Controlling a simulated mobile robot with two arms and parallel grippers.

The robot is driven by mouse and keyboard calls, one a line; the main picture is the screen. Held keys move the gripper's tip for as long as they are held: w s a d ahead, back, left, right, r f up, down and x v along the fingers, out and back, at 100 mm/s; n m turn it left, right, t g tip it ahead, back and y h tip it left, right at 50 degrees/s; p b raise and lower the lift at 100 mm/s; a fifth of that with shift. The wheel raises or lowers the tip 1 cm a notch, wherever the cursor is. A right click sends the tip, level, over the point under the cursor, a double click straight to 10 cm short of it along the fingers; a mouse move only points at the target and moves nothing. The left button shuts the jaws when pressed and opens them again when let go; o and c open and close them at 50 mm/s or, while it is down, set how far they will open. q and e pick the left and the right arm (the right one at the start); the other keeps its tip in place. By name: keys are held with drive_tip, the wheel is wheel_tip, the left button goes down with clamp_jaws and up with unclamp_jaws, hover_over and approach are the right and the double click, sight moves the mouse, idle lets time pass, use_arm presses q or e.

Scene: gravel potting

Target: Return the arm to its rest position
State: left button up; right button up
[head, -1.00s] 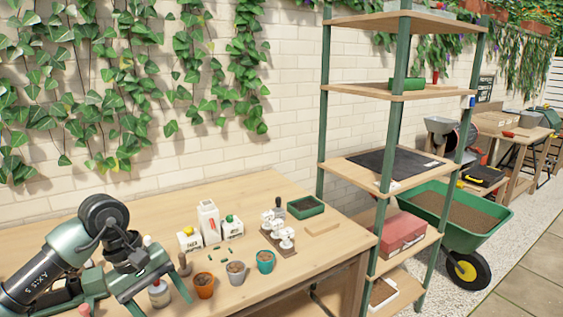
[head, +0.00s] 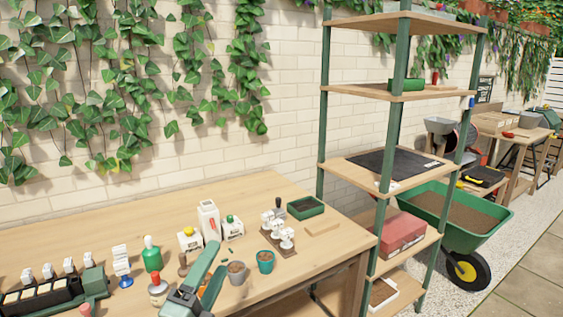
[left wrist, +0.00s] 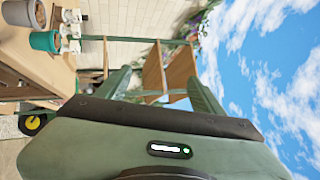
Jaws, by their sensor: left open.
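My left gripper (head: 216,260) is at the front edge of the workbench (head: 130,225) in the head view, with its green fingers pointing up and away. It is open, with nothing between the fingers in the left wrist view (left wrist: 158,76), only shelf and sky behind. A grey pot with dark fill (head: 237,273) and a teal pot (head: 265,261) stand upright just right of it. A terracotta pot is mostly hidden behind the fingers. My right gripper is in neither view.
A dark rack with white tags (head: 40,296) is at the bench's left. A tall green-post shelf (head: 395,87) stands at the right.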

use_arm(q)
drive_tip(key=s+a+f+n+g+y, duration=0.45)
drive_tip(key=f+n, duration=0.35)
drive_tip(key=f, duration=0.3)
drive_tip(key=s+a+f+n+g+y, duration=0.3)
drive_tip(key=s+a+f+n+g, duration=0.25)
drive_tip(key=f, duration=0.45)
drive_tip(key=s+d+f+n+g, duration=0.1)
drive_tip(key=s+f+n+g, duration=0.15)
drive_tip(key=s, duration=0.35)
drive_tip(key=s+d+f+n+g+h, duration=0.1)
drive_tip(key=s+f+n+g, duration=0.1)
drive_tip(key=s+f, duration=0.35)
drive_tip(key=s+d+f+n+g, duration=0.1)
drive_tip(key=s+f+n+g, duration=0.15)
drive_tip(key=s, duration=0.45)
wheel_tip(320, 180, down, 24)
drive_tip(key=s+g+p, duration=0.1)
drive_tip(key=s+a+f, duration=0.1)
drive_tip(key=s+f, duration=0.6)
drive_tip(key=s, duration=0.1)
drive_tip(key=s+a+f+g+p, duration=0.1)
drive_tip(key=s+a+f, duration=0.1)
drive_tip(key=s+f, duration=0.6)
drive_tip(key=shift+s+a+f+m+g, duration=0.15)
drive_tip(key=shift+s+a+m+g, duration=0.2)
drive_tip(key=shift+s, duration=0.2)
